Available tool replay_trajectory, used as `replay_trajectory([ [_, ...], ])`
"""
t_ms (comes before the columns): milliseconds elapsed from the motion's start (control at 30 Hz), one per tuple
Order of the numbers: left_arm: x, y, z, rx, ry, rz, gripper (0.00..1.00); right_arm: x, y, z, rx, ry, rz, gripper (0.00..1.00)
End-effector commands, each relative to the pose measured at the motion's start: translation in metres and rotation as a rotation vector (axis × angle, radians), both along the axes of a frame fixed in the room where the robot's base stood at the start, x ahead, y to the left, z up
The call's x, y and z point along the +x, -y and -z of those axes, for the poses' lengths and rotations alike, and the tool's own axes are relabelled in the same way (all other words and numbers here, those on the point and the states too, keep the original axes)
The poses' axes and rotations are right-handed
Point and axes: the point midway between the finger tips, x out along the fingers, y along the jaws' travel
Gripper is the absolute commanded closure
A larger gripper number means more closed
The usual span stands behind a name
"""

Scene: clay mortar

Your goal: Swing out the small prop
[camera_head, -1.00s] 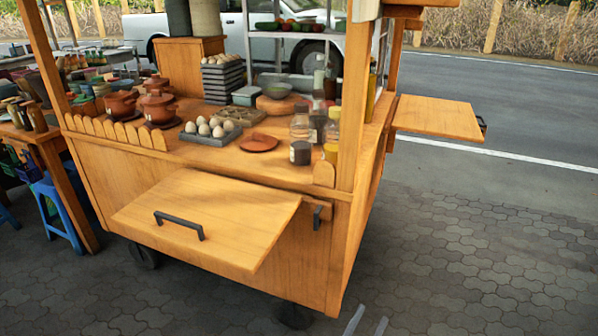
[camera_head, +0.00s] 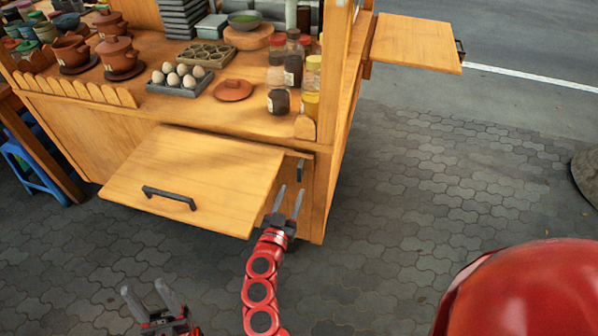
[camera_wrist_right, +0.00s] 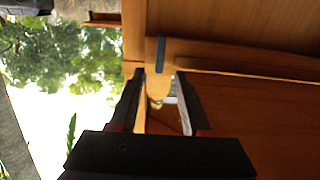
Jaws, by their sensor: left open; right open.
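The small prop appears to be the short wooden piece with a dark upright handle (camera_head: 300,170) on the cart front, just right of the open flap (camera_head: 195,180). In the right wrist view a dark bar (camera_wrist_right: 160,52) and a rounded wooden end show ahead, between the fingers. My right gripper (camera_head: 288,202) is open and empty, just below and in front of the handle, apparently not touching it. In the wrist view its fingers (camera_wrist_right: 160,98) stand apart. My left gripper (camera_head: 152,296) is open and empty, low over the paving. Whether the prop is swung out is unclear.
The flap, with a black handle (camera_head: 169,198), juts out close left of my right gripper. Jars (camera_head: 293,65), eggs (camera_head: 180,75) and pots (camera_head: 118,55) stand on the counter (camera_head: 225,110). A side shelf (camera_head: 418,43) sticks out right. The paving (camera_head: 440,180) is open.

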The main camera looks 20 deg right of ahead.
Motion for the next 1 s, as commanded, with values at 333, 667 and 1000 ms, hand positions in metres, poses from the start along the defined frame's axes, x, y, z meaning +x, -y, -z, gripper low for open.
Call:
replay_trajectory([
  [333,0.0,0.0,0.002,0.0,0.0,0.0,0.5,0.059,0.04,-0.001,-0.001,0.002,0.001,0.53],
  [667,0.0,0.0,0.002,0.0,0.0,0.0,0.5,0.072,0.049,0.0,-0.002,-0.001,0.0,0.53],
  [1000,0.0,0.0,0.002,0.0,0.0,0.0,0.5,0.072,0.048,0.0,-0.001,-0.001,0.001,0.87],
])
